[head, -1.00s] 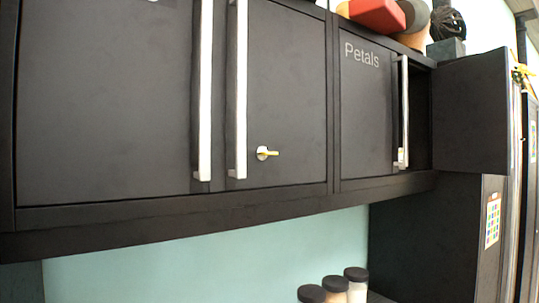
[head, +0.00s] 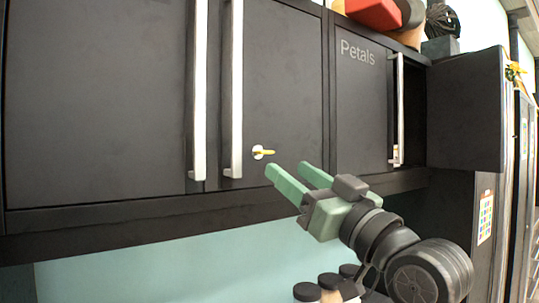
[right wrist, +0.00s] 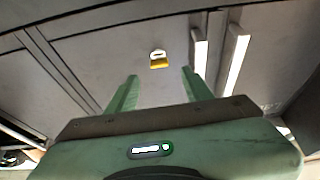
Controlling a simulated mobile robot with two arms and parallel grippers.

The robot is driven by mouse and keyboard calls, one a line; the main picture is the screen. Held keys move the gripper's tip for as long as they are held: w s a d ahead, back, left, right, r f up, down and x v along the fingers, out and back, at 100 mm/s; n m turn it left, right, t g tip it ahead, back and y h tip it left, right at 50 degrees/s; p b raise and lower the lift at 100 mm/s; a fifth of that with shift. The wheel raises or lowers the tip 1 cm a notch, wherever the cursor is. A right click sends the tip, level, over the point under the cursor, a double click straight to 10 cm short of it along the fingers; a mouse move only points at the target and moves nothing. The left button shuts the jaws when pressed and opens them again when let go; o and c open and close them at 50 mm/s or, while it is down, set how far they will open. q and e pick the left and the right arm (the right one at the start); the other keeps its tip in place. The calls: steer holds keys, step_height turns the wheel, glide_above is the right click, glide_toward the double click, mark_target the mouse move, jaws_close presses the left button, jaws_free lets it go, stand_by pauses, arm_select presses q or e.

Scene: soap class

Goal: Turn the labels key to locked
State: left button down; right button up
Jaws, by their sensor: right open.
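A small yellow key (head: 266,152) sits in a round white lock on the dark cabinet door right of the paired long handles. It points to the right, roughly level. It also shows in the right wrist view (right wrist: 159,62), ahead of and between the fingertips. My right gripper (head: 293,172) is open and empty, with green fingers, just below and to the right of the key in the head view. In the right wrist view the gripper (right wrist: 158,78) has its fingers spread and apart from the key. I see no label naming this lock. My left gripper is not in view.
Two long pale handles (head: 236,90) stand close left of the key. A door marked Petals (head: 362,100) is to the right, and another door (head: 466,110) stands open beyond it. Dark-lidded jars (head: 307,291) are below. A red object (head: 374,12) lies on top.

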mark_target(267, 153)
steer(key=p+x, duration=0.3)
steer(key=x, duration=0.4)
steer(key=shift+a+r, duration=0.1)
steer(key=shift+w+a+p, duration=0.1)
steer(key=shift+w+p, duration=0.2)
steer(key=shift+w, duration=0.05)
jaws_close()
stand_by(1.0)
